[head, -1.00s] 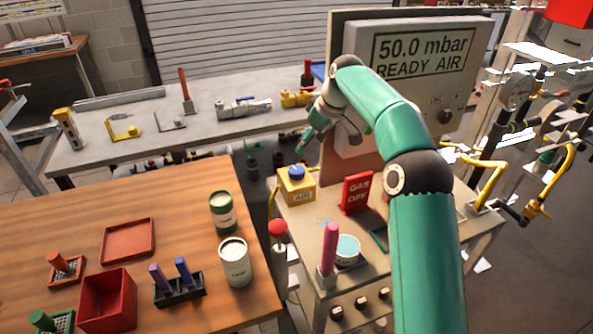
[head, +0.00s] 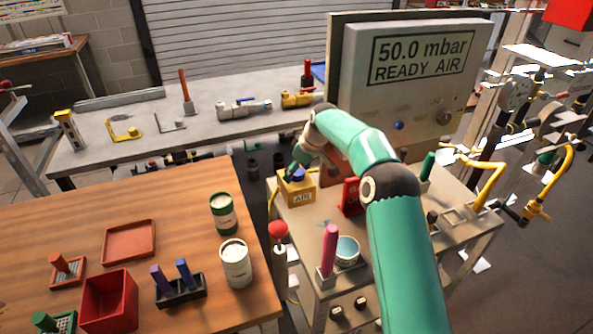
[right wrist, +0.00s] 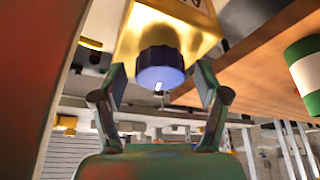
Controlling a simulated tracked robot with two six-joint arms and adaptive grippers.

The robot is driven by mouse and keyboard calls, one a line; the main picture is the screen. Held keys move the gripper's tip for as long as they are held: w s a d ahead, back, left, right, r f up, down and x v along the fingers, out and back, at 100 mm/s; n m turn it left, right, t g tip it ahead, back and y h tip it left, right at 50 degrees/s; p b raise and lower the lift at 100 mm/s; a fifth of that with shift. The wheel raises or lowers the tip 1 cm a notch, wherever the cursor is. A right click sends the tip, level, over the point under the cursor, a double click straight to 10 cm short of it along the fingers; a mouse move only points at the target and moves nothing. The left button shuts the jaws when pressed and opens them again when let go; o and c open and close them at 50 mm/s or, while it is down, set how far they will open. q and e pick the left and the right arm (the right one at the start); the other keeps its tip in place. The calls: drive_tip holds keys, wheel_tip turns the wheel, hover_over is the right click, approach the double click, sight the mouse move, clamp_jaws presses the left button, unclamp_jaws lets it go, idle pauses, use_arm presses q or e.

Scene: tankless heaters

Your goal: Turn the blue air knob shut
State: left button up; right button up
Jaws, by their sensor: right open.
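The blue air knob (head: 297,174) sits on top of the yellow box (head: 303,197) marked AIR, at the left corner of the small metal cart. My right gripper (head: 293,166) is at the knob and partly covers it in the head view. In the right wrist view the knob (right wrist: 161,68), with a white mark on its face, lies between the two open fingers of my gripper (right wrist: 160,82). A gap shows on each side of the knob, and the yellow box (right wrist: 168,28) is behind it. My left gripper is not in view.
A red sign (head: 350,196) stands right of the box, partly hidden by my arm. A pink-handled tool (head: 329,249) and a round tin (head: 347,251) are nearer. The panel (head: 415,85) reads 50.0 mbar READY AIR. A wooden table (head: 185,222) is at left.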

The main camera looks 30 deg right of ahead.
drive_tip(key=c, duration=1.2)
drive_tip(key=shift+o, duration=0.2)
drive_tip(key=shift+f+m+h+b, duration=0.1)
drive_tip(key=shift+m+h+b, duration=0.25)
drive_tip(key=shift+m, duration=0.15)
drive_tip(key=shift+m+h, duration=0.35)
drive_tip(key=shift+m, duration=0.65)
drive_tip(key=o, duration=1.2)
drive_tip(key=shift+a, duration=0.1)
drive_tip(key=shift+c, duration=0.2)
drive_tip(key=shift+r, duration=0.2)
drive_tip(key=v, duration=1.1)
drive_tip(key=shift+s+r, duration=0.2)
drive_tip(key=shift+r, duration=0.1)
